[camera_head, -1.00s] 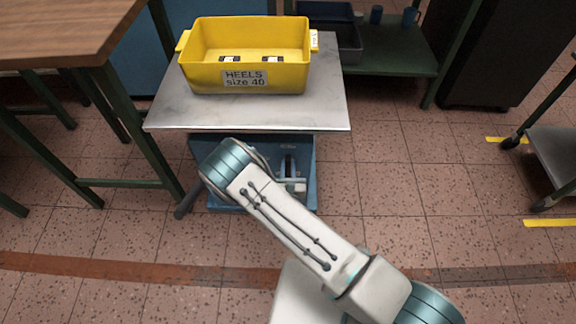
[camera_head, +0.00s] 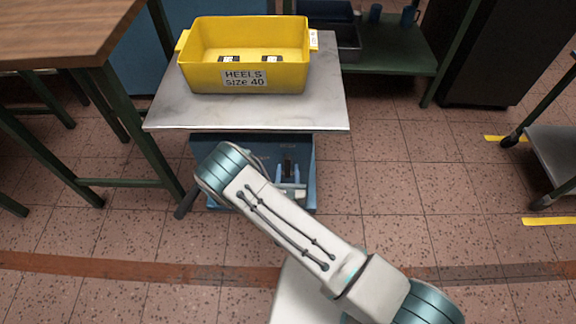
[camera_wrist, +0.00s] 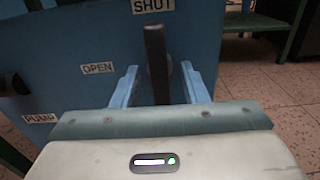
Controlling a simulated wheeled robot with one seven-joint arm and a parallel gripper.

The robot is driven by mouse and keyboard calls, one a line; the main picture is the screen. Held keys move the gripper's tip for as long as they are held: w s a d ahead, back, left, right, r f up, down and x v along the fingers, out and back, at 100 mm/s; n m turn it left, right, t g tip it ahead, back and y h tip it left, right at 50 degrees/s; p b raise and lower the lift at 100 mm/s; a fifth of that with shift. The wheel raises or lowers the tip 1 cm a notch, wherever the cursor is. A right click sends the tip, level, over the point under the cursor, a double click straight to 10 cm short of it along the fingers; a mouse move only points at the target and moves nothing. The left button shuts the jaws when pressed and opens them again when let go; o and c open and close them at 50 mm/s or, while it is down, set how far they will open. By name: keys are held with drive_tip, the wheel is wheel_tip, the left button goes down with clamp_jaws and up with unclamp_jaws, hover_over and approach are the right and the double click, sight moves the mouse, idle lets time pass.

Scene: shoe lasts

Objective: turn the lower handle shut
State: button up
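The lower handle is a dark bar on the front of the blue unit (camera_head: 211,150) under the metal-topped table. In the wrist view the handle (camera_wrist: 155,45) stands upright, its upper end near the SHUT label (camera_wrist: 152,5). The OPEN label (camera_wrist: 97,68) is to its left. My gripper (camera_wrist: 160,67) has its two blue fingers apart, one on each side of the handle, with a visible gap on both sides. In the head view my gripper (camera_head: 287,176) is small and partly hidden by my wrist.
A yellow bin (camera_head: 245,45) marked HEELS size 40 stands on the metal tabletop (camera_head: 250,113) above. A dark lever (camera_head: 186,204) sticks out at the unit's left, and a PUMP label (camera_wrist: 40,118) is at lower left.

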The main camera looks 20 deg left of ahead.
drive_tip(key=p+v, duration=0.1)
drive_tip(key=v, duration=1)
drive_tip(key=shift+s, duration=0.2)
drive_tip(key=shift+d+r, duration=0.1)
drive_tip(key=shift+d, duration=0.05)
